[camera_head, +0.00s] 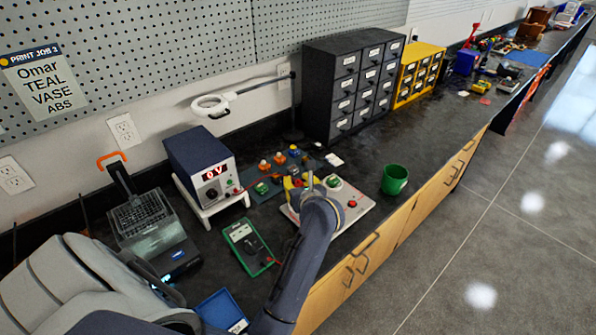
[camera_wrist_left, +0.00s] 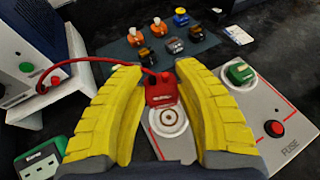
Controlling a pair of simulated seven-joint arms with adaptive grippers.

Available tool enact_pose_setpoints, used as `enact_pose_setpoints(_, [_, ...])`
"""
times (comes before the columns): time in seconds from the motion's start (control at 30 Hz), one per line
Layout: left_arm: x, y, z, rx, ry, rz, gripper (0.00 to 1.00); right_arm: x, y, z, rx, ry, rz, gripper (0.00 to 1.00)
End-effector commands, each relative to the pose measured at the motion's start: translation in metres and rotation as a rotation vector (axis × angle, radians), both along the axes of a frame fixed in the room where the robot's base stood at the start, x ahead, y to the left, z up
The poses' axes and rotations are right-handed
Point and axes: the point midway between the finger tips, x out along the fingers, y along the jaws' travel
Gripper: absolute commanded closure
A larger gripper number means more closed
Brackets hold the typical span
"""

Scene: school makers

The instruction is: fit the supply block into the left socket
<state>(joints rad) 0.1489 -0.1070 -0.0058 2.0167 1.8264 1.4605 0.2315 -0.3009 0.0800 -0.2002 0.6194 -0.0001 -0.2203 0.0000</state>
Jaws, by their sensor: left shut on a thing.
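The supply block (camera_wrist_left: 161,90) is red, with a red cable running left to the power supply (camera_wrist_left: 22,65). My left gripper (camera_wrist_left: 160,76) has yellow fingers shut on the block. In the wrist view the block overlaps the far edge of the left socket (camera_wrist_left: 168,120), a pale round seat with a brown ring; I cannot tell its height above it. The socket is on a light grey board (camera_wrist_left: 252,104), also seen in the head view (camera_head: 366,202). In the head view my left gripper (camera_head: 294,184) hides the left socket. My right gripper is not in view.
A green block (camera_wrist_left: 239,71) and a red button (camera_wrist_left: 274,129) are on the board's right. Several small coloured blocks stand on a dark mat (camera_wrist_left: 118,52) behind. A green meter (camera_head: 248,247), a green cup (camera_head: 394,179) and black drawers (camera_head: 345,80) stand around.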

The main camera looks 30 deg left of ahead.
Motion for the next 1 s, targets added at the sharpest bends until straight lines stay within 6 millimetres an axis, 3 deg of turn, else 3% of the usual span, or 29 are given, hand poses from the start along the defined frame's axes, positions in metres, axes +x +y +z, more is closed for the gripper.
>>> enact_pose_setpoints(1.0, [-0.007, -0.004, -0.060, -0.003, 0.002, -0.009, 0.94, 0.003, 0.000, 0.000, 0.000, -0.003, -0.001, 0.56])
